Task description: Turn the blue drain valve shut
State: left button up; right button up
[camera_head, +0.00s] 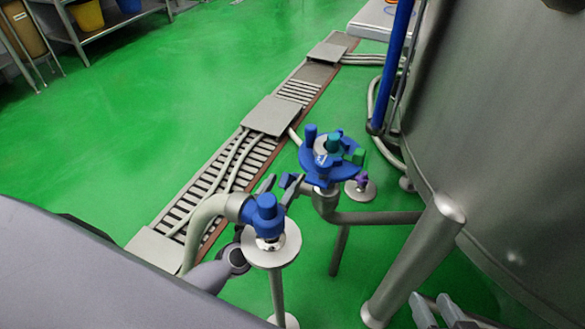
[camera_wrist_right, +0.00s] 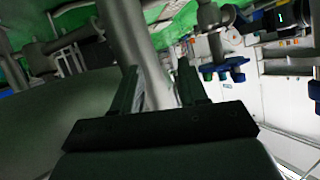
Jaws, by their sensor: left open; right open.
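Two blue valve fittings stand on the steel pipework in the head view. The nearer blue fitting (camera_head: 266,211) is a stubby knob on a bent pipe above a round metal disc. The farther blue fitting (camera_head: 322,166) is a wide wheel shape with teal and green parts on top. I cannot tell which is the drain valve. My left gripper (camera_head: 278,184) is open close behind the nearer fitting, partly hidden by it; contact is unclear. My right gripper (camera_head: 437,309) is open and empty at the bottom right, apart from both; its fingers also show in the right wrist view (camera_wrist_right: 159,84).
A large steel tank (camera_head: 500,130) fills the right side. A thick slanted pipe (camera_head: 415,255) stands between it and the fittings. A floor drain channel (camera_head: 225,170) crosses the green floor (camera_head: 150,110), which is open at left. A blue pole (camera_head: 391,65) rises at the back.

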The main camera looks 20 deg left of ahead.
pick_arm(q)
jog(key=shift+w+d+b, duration=0.1)
jog(key=shift+w+b, duration=0.55)
jog(key=shift+w, duration=2.1)
grip_shut()
